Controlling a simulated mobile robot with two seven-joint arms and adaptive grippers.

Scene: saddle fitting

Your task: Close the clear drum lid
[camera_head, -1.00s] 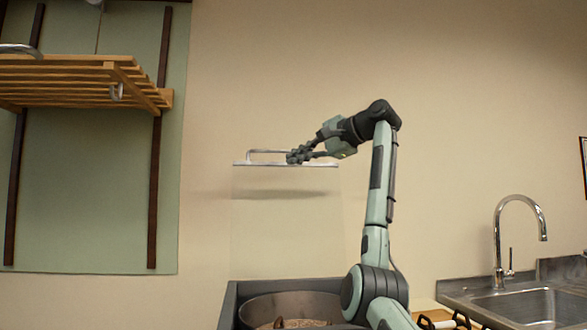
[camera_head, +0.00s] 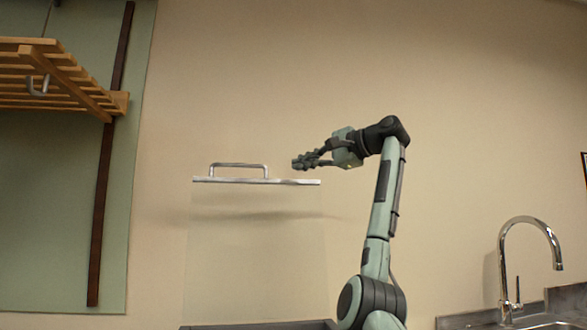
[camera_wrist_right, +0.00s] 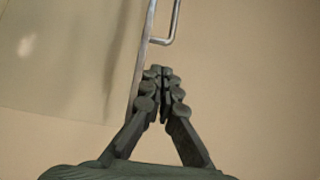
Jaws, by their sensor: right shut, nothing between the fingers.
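The clear drum lid (camera_head: 255,250) stands upright, raised open above the dark drum housing (camera_head: 260,326) at the bottom of the head view. A metal strip (camera_head: 225,180) runs along its top edge, with a bar handle (camera_head: 240,165) on it. My right gripper (camera_head: 297,163) is shut and empty, just above the right end of the strip and to the right of the handle. In the right wrist view, the gripper fingertips (camera_wrist_right: 160,75) are together beside the lid's edge, with the handle (camera_wrist_right: 172,25) beyond them. Whether they touch the edge I cannot tell. My left gripper is not in view.
A wooden slatted rack (camera_head: 60,80) with a hook hangs on the green wall panel at left. A chrome faucet (camera_head: 525,225) and sink stand at lower right. The wall space above the lid is clear.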

